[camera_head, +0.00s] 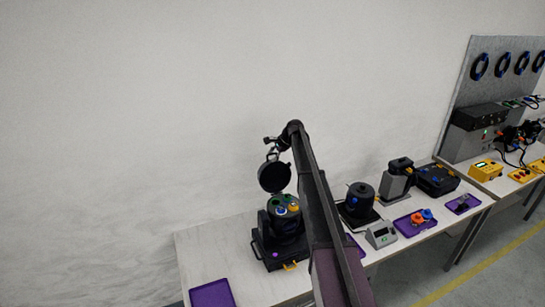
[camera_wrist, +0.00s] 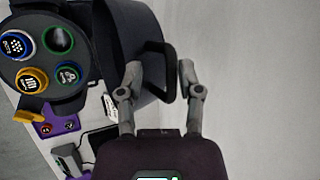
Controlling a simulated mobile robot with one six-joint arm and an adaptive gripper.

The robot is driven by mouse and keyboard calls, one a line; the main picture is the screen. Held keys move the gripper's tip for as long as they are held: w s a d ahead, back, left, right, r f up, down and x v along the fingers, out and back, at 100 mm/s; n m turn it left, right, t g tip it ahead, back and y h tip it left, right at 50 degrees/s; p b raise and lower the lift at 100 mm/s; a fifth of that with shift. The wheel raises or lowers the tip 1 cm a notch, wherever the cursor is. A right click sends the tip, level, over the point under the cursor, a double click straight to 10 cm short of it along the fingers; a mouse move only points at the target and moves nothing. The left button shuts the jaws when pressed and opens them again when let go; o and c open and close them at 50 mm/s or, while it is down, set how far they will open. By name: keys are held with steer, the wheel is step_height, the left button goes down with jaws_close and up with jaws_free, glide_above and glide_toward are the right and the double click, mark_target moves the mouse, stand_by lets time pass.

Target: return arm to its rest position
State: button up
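My arm rises across the head view and bends down at its top to my gripper (camera_head: 271,148), just above a raised round black lid (camera_head: 274,177). The lid belongs to a black machine (camera_head: 283,245) with several coloured round caps on its top. In the wrist view my gripper (camera_wrist: 160,68) has its two fingers spread apart. The lid's black handle (camera_wrist: 169,73) lies between them, closer to the right finger. Neither finger looks clamped on it; exact contact is hard to tell. The lid (camera_wrist: 122,50) fills the space to the left.
The pale bench (camera_head: 205,254) holds a purple tray (camera_head: 212,294) at front left. Right of my arm stand a black round device (camera_head: 360,200), a grey meter (camera_head: 381,235) and another purple tray (camera_head: 403,228). A plain wall is behind; the space above the bench is free.

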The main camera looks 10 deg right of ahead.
mark_target(264, 168)
stand_by(0.5)
steer(key=shift+a+r+m+t, duration=0.15)
steer(key=shift+a+m+t, duration=0.25)
steer(key=shift+a, duration=0.55)
steer(key=shift+s+a, duration=0.2)
steer(key=shift+a, duration=0.4)
steer(key=shift+n+h, duration=0.3)
steer(key=shift+n, duration=0.3)
steer(key=s+f+b, duration=0.1)
steer(key=s+a+f+b, duration=0.1)
steer(key=s, duration=0.1)
steer(key=s+a+f+b, duration=0.1)
steer(key=s, duration=0.1)
steer(key=shift+s, duration=0.2)
steer(key=s+f+n+g+h+b, duration=0.1)
steer(key=s+f+n+b, duration=0.3)
steer(key=s, duration=1.1)
steer(key=s+f+n+g+h+b, duration=0.2)
steer(key=s+f+n+b, duration=0.3)
steer(key=s, duration=1.1)
steer(key=s+f+n+g+h+b, duration=0.1)
steer(key=s+f+n+b, duration=0.4)
steer(key=s+f+b, duration=0.5)
steer(key=s+f, duration=0.3)
steer(key=s, duration=0.3)
steer(key=shift+a+h, duration=0.3)
steer(key=shift+h, duration=0.1)
